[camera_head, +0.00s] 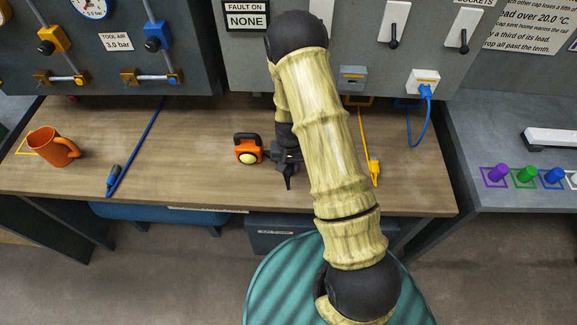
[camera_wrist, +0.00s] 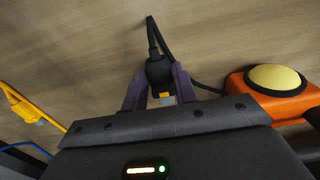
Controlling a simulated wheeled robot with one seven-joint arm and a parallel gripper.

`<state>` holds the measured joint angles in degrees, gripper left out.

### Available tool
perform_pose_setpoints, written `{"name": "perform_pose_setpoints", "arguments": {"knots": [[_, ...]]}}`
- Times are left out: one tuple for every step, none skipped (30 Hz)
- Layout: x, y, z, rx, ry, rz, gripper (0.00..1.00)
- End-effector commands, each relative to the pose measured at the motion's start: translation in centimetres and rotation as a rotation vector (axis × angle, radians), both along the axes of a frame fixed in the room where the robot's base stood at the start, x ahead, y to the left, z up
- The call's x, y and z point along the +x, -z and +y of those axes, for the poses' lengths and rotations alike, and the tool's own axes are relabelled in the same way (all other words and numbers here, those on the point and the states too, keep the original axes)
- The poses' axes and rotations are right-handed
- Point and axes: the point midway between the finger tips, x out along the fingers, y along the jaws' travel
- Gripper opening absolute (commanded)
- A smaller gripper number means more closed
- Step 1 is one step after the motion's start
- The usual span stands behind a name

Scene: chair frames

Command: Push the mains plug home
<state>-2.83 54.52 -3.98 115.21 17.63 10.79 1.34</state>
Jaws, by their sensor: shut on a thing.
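My gripper (camera_wrist: 160,88) is shut on a black plug (camera_wrist: 158,70) with a small orange mark and pale metal at its near end. A black cable runs from the plug's far end across the bench. In the head view my gripper (camera_head: 287,158) is low over the bench, beside the orange unit, and my arm hides much of it. The wall panel carries a grey socket (camera_head: 352,78) and a white socket (camera_head: 424,76). A blue-corded plug (camera_head: 425,91) sits at the white one. Part of the panel is hidden behind my arm.
An orange unit with a yellow dome (camera_head: 248,156) stands just left of my gripper. A yellow cable (camera_head: 366,140) lies to its right. A blue hose (camera_head: 132,158) and an orange mug (camera_head: 55,146) are at left. The wooden bench (camera_head: 190,165) is clear between them.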

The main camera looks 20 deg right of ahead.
Motion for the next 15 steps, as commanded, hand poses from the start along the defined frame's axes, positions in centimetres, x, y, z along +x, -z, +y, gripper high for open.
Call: {"name": "perform_pose_setpoints", "arguments": {"knots": [[0.0,-0.7,0.0,0.000,0.000,0.000,0.05],[0.0,-1.0,0.0,0.000,0.000,0.000,0.05],[0.0,-1.3,0.0,0.000,0.000,0.000,0.05],[0.0,-1.5,0.0,0.000,0.000,0.001,0.05],[0.0,-1.8,0.0,0.000,0.000,0.001,0.05],[0.0,-2.1,0.0,0.000,0.000,0.001,0.05],[0.0,-2.3,0.0,0.000,0.000,0.001,0.05],[0.0,-2.6,0.0,0.000,0.000,0.000,0.05],[0.0,-2.8,0.0,0.000,0.000,0.000,0.05],[0.0,-2.9,0.0,0.000,0.000,0.000,0.05],[0.0,-3.0,0.0,0.000,0.000,0.000,0.05],[0.0,-3.0,0.0,0.000,0.001,0.000,0.05],[0.0,-3.0,0.0,0.000,0.001,0.001,0.05],[0.0,-2.9,0.0,0.000,0.001,0.001,0.05],[0.0,-2.9,0.0,0.000,0.000,0.001,0.05]]}}
